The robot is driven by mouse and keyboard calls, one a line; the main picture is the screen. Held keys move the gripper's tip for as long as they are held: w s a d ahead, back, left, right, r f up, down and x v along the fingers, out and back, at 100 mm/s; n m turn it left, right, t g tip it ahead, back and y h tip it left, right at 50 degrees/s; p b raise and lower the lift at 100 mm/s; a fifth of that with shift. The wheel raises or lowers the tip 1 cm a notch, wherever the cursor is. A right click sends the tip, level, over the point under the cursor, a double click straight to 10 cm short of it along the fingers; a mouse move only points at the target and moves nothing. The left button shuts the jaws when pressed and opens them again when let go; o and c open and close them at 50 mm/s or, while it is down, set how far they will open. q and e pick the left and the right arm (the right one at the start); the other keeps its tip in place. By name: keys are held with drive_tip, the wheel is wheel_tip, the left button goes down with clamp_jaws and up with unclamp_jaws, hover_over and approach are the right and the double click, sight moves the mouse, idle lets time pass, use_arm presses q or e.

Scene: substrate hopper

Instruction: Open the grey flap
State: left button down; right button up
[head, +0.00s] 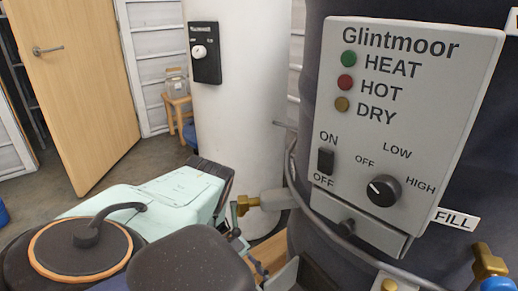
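A grey flap (377,238) sits low on the dark drum, just under the grey control panel. A dark round knob (346,227) is on its upper left. The flap is only partly clear, with a pipe running close below it. I cannot tell whether it is shut or slightly ajar. No fingertips of my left gripper show clearly; dark and grey parts at the bottom middle may belong to it. My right gripper is not in view.
The Glintmoor panel (446,80) carries three lamps, an on/off switch (326,161) and a dial (383,190). A white column (237,100), wooden door (82,90) and stool (177,105) stand behind.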

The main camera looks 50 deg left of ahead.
use_arm(q)
drive_tip(key=c, duration=1.1)
unclamp_jaws()
drive_tip(key=shift+o, duration=0.2)
drive_tip(key=v, duration=0.7)
drive_tip(key=shift+a, duration=0.2)
drive_tip(key=shift+r, duration=0.15)
